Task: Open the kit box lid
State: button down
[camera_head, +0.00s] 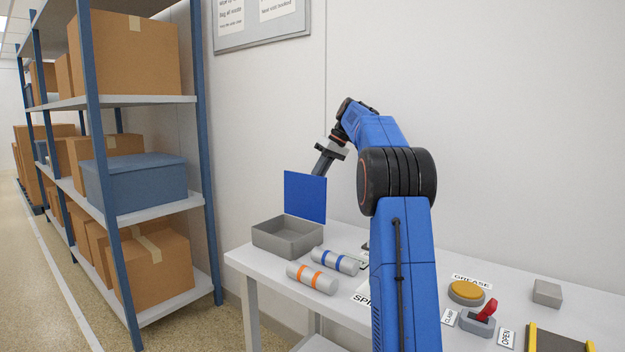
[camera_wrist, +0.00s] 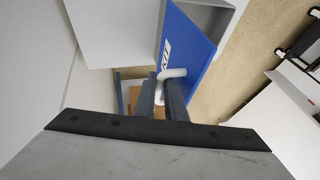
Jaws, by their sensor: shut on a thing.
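The kit box (camera_head: 275,240) is a grey open-topped box at the left end of the white table.
Two grey rollers, one with orange bands (camera_head: 312,278) and one with blue bands (camera_head: 335,261), lie in front of the box. A yellow button (camera_head: 466,291), a red-handled switch (camera_head: 481,316) and a grey block (camera_head: 547,292) are at right. A shelf rack (camera_head: 205,150) stands left.

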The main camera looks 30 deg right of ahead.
jog(key=shift+w+d+f, duration=0.15)
jog(key=shift+d+f, duration=0.2)
jog(key=shift+d, duration=0.2)
jog(key=shift+w+d+f, duration=0.15)
jog(key=shift+d+f, duration=0.2)
jog(key=shift+d, duration=0.15)
jog(key=c, duration=1.8)
grip_release()
jog(key=shift+d, duration=0.15)
jog(key=shift+c, duration=0.2)
jog(key=shift+r, duration=0.15)
jog(key=v, duration=0.7)
jog(key=shift+d+r, duration=0.1)
jog(key=shift+r, duration=0.05)
